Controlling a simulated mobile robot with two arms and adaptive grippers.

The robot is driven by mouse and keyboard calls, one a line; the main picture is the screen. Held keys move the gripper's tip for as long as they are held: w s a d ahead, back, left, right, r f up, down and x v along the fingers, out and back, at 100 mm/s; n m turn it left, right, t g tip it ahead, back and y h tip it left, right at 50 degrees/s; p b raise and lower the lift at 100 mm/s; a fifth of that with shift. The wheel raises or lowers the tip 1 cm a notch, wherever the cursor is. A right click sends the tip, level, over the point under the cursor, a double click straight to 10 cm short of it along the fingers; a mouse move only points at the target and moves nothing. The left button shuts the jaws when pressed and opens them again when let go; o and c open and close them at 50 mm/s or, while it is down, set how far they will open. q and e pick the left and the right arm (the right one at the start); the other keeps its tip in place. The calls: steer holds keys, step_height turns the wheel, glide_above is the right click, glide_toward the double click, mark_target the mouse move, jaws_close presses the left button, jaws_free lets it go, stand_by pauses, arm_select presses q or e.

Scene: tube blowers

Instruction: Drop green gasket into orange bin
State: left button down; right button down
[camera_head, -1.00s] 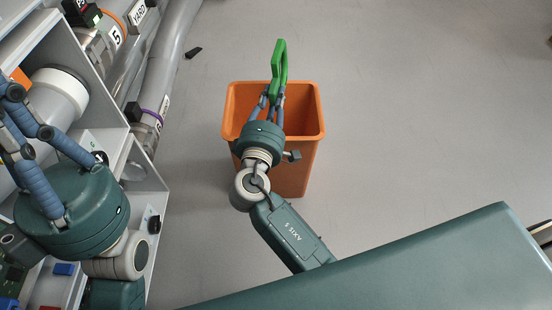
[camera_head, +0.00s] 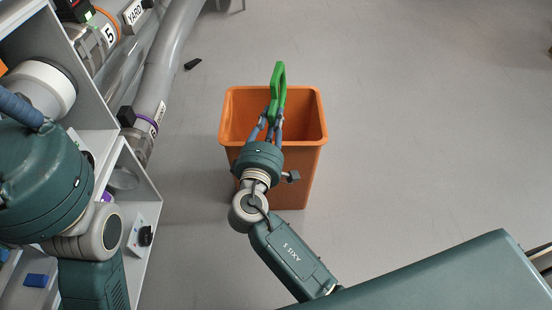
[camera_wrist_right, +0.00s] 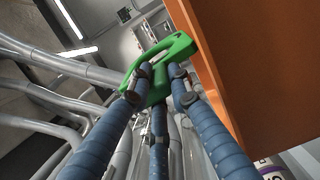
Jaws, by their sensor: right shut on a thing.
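The green gasket (camera_head: 278,92) is a flat, elongated loop. My right gripper (camera_head: 271,122) is shut on it and holds it over the orange bin (camera_head: 229,118). In the head view the gasket's top end reaches past the bin's far rim and its lower part overlaps the bin's opening. In the right wrist view the gasket (camera_wrist_right: 160,62) sits at the fingertips, close beside the orange bin wall (camera_wrist_right: 258,65). My left gripper's body (camera_head: 45,180) is at the left edge; its fingertips are cut off.
Grey shelving (camera_head: 92,90) stands at the left, with large pipes (camera_head: 165,75) beyond it. The grey floor (camera_head: 430,110) right of the bin is clear.

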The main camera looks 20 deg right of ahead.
steer(key=c, duration=1.5)
jaws_free()
steer(key=v, duration=1.2)
